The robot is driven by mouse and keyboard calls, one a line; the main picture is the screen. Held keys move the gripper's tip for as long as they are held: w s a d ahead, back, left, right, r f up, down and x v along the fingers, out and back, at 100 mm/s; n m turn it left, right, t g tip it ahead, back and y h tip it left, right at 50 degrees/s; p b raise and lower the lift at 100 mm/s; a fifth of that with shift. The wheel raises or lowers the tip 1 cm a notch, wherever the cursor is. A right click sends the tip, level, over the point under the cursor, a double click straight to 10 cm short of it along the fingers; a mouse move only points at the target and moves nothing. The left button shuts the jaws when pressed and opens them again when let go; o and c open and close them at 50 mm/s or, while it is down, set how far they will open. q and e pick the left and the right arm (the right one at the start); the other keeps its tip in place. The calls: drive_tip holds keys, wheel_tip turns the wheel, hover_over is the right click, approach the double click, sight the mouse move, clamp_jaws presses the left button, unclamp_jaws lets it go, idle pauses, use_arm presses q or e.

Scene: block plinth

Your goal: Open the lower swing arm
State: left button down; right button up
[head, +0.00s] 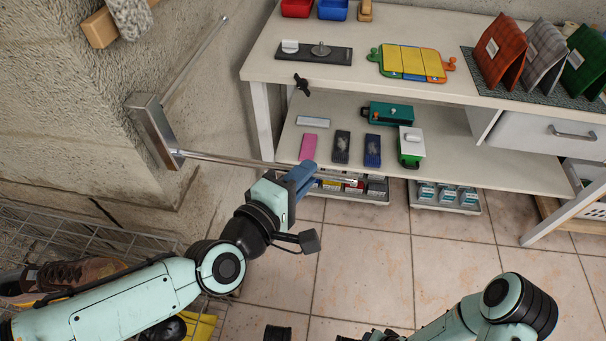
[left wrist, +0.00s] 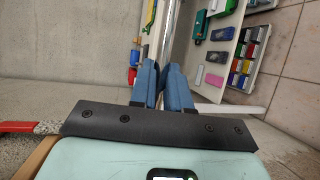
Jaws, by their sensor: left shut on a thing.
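A metal wall bracket (head: 154,130) on the rough wall carries two thin swing arms. The upper swing arm (head: 195,62) points up and away along the wall. The lower swing arm (head: 225,160) sticks out to the right, in front of the shelving. My left gripper (head: 302,178) has its blue fingers shut on the lower swing arm, toward its free end. In the left wrist view the rod (left wrist: 168,35) runs between the fingers (left wrist: 162,82). My right arm shows at the lower right of the head view, but its gripper is out of frame.
A white workbench (head: 380,85) with a lower shelf (head: 450,165) stands behind the swing arm, holding trays, boxes and small items. A wire rack (head: 75,240) with shoes is at the lower left. Tiled floor (head: 390,255) is open in front of the bench.

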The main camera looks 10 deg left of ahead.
use_arm(q)
drive_tip(key=shift+r, duration=0.1)
drive_tip(key=c, duration=1.1)
unclamp_jaws()
drive_tip(key=v, duration=1.3)
drive_tip(key=shift+s+p, duration=0.2)
drive_tip(key=shift+p, duration=0.1)
use_arm(e)
drive_tip(key=shift+w+a+r, duration=0.1)
drive_tip(key=shift+w+r, duration=0.4)
use_arm(q)
drive_tip(key=shift+w, duration=0.1)
